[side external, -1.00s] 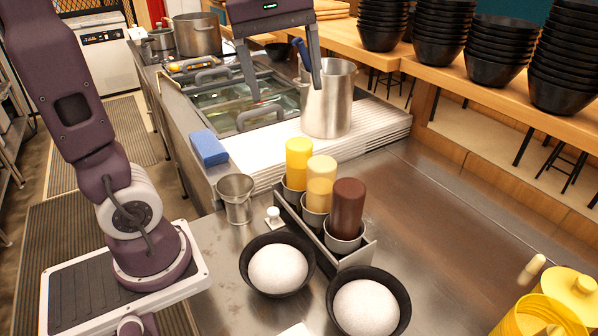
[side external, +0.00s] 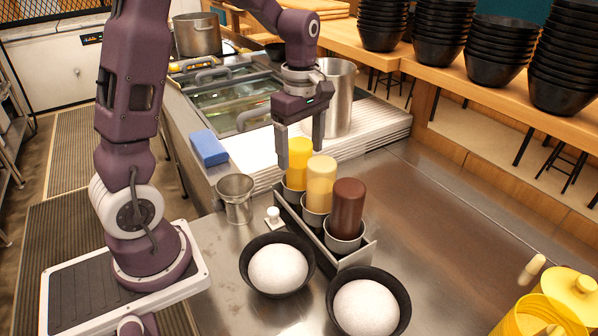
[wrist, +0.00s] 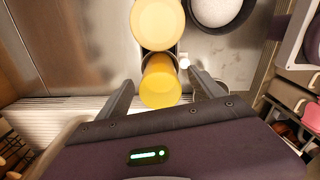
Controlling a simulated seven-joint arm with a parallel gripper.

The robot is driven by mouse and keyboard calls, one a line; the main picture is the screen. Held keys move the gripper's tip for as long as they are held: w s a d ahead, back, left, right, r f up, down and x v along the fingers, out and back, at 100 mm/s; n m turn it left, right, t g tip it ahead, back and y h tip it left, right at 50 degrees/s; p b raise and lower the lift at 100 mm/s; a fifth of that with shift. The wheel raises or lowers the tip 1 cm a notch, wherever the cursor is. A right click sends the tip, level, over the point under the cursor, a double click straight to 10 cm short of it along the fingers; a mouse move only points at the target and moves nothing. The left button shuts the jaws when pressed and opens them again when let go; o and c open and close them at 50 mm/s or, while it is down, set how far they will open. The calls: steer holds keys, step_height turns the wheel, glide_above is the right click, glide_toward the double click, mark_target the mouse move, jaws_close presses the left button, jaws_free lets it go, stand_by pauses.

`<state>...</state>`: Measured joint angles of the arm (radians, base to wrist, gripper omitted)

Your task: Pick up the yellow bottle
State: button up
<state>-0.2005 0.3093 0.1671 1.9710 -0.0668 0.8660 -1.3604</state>
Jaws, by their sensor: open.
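The yellow bottle (side external: 298,160) stands upside down in the far cup of a metal bottle rack (side external: 357,254). A paler yellow bottle (side external: 320,182) and a brown bottle (side external: 348,207) stand beside it in the same rack. My gripper (side external: 300,158) is open and empty, with its fingers pointing down around the top of the yellow bottle. In the wrist view, the yellow bottle (wrist: 160,84) lies between the two open fingers, apart from both. The paler bottle (wrist: 157,22) is just beyond it.
Two black bowls of white contents (side external: 278,268) (side external: 366,305) sit in front of the rack. A small metal cup (side external: 236,197) is left of it. A tall steel pot (side external: 333,97) and a blue block (side external: 209,147) are behind.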

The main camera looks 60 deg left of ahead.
mark_target(299, 180)
steer(key=f, duration=0.4)
steer(key=shift+a+f, duration=0.15)
steer(key=shift+a, duration=0.2)
steer(key=c, duration=0.8)
